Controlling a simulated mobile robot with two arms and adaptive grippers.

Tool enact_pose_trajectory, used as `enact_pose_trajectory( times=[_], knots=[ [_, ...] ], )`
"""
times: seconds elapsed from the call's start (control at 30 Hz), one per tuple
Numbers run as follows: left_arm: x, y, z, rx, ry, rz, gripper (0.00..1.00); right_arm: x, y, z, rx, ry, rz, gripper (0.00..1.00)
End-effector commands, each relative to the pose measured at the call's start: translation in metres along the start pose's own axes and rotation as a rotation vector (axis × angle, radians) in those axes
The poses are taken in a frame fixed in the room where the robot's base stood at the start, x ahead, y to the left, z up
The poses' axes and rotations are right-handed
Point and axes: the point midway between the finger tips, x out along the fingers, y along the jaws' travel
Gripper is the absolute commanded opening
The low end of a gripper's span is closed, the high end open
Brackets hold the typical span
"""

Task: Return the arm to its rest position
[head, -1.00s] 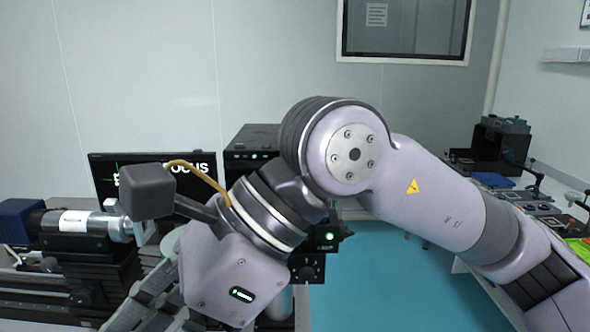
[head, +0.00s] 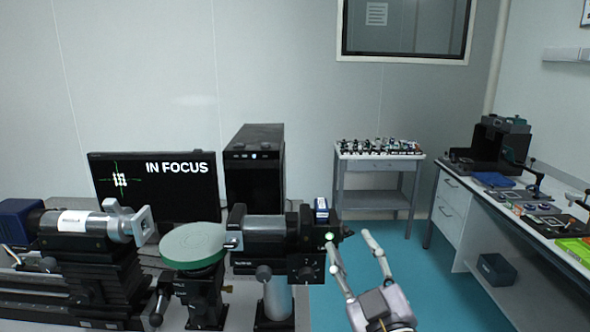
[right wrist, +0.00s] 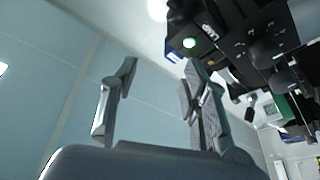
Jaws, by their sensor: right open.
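My right gripper (head: 360,268) is at the bottom of the head view, right of the optical table, with its two fingers apart and pointing up. It is empty. In the right wrist view its fingers (right wrist: 158,105) also stand apart with nothing between them. Just left of it in the head view is a black optical instrument (head: 275,243) with a lit green light. The gripper looks apart from it, though the gap in depth is hard to judge. My left gripper is not in view.
A green-topped round stage (head: 192,243) and a camera with a silver barrel (head: 85,222) stand on the left table. A monitor (head: 150,190) reads "IN FOCUS". A cart (head: 378,165) stands behind, a workbench (head: 520,213) at right. Blue floor (head: 395,240) is clear between.

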Motion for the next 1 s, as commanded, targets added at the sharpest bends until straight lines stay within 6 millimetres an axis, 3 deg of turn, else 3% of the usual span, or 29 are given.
enact_pose_trajectory(
  times=[0.03,0.2,0.3,0.4,0.6,0.83,1.0],
  knots=[
    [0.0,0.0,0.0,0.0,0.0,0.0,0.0,-0.015,-0.007,0.037,0.044,-0.124,-0.022,0.42],
    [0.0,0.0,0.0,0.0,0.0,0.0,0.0,-0.086,-0.034,0.143,0.175,-0.532,-0.099,0.42],
    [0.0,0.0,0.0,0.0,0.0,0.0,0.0,-0.143,-0.051,0.191,0.24,-0.763,-0.149,0.42],
    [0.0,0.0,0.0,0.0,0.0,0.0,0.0,-0.201,-0.066,0.224,0.292,-0.97,-0.196,0.42],
    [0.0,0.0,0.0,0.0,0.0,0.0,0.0,-0.3,-0.086,0.254,0.363,-1.282,-0.276,0.42],
    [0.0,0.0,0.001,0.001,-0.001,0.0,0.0,-0.391,-0.099,0.258,0.416,-1.557,-0.351,0.42],
    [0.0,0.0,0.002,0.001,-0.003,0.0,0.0,-0.388,-0.125,0.305,0.411,-1.559,-0.357,0.42]
  ],
)
